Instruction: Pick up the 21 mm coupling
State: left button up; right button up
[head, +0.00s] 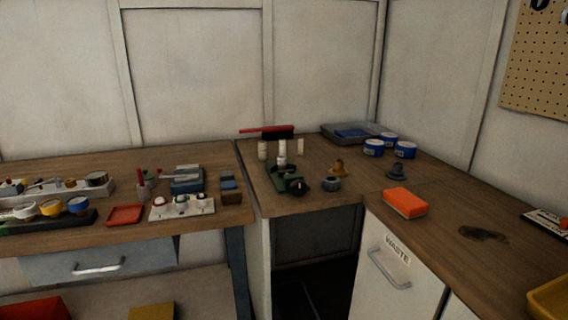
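I cannot tell for certain which item is the 21 mm coupling; no size marking is readable at this distance. Small fittings stand in several places in the head view. On the left bench, a white holder (181,209) carries small round parts, and a dark rack (47,221) carries white, yellow and blue round parts. Neither of my grippers is in view.
An orange block (404,202) lies on the right bench above a drawer marked WASTE (397,250). Blue-and-white tubs (373,148) and a grey tray (340,134) stand at the back corner. A red tray (125,215) is on the left bench. A dark opening (315,245) lies below the corner.

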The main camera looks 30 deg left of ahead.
aim_at(282, 160)
jog(key=i+j+u, duration=0.3)
jog(key=u, duration=0.2)
jog(key=i+j+u, duration=0.15)
jog(key=i+u, duration=0.65)
jog(key=u, duration=0.15)
